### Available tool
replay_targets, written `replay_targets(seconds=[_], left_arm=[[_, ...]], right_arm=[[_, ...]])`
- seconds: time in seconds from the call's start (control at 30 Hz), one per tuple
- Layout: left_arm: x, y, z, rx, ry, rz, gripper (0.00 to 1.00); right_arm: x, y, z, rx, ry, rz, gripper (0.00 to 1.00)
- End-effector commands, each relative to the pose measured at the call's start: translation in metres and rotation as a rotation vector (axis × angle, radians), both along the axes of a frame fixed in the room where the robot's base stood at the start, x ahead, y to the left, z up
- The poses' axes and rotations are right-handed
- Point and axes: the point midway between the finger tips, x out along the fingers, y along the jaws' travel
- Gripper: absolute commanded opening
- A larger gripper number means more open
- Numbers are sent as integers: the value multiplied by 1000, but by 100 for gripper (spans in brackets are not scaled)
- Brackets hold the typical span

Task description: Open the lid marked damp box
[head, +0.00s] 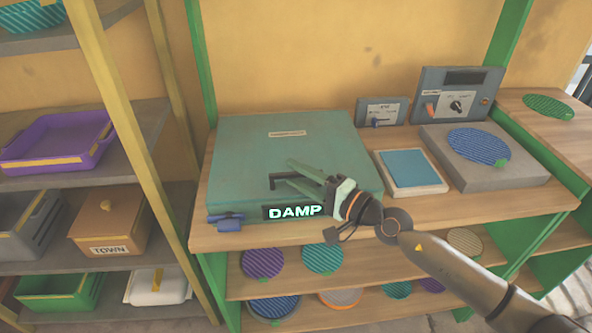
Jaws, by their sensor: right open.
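The damp box (245,155) is a wide, flat teal box on the wooden bench, with its lid lying shut. A dark plate reading DAMP (295,211) is on its front edge. A dark handle (276,181) shows on the lid near the front, partly hidden by my fingers. My right gripper (289,171) reaches in from the right, open, with its green fingers over the lid beside the handle. Whether it touches the handle I cannot tell. My left gripper is not in view.
A blue pad (407,167) and a grey block with a striped blue plate (479,144) stand to the right. Control boxes (461,95) stand behind. A small blue object (229,222) lies at the box's front left corner. Shelves with trays (58,143) fill the left.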

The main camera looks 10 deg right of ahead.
Motion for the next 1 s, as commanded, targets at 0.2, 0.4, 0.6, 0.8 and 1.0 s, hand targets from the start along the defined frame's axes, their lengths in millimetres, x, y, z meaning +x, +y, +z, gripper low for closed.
replay_targets(seconds=[0.2, 0.4, 0.6, 0.8, 1.0], left_arm=[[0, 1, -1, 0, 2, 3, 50], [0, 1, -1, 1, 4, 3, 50], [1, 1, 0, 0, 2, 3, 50], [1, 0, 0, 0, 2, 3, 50], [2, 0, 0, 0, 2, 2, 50]], right_arm=[[4, 4, 0, 0, 0, 0, 45], [4, 4, 0, 0, 0, 0, 40], [4, 4, 0, 0, 0, 0, 18], [4, 4, 0, 1, 1, 0, 0], [4, 4, 0, 1, 1, 0, 0]])
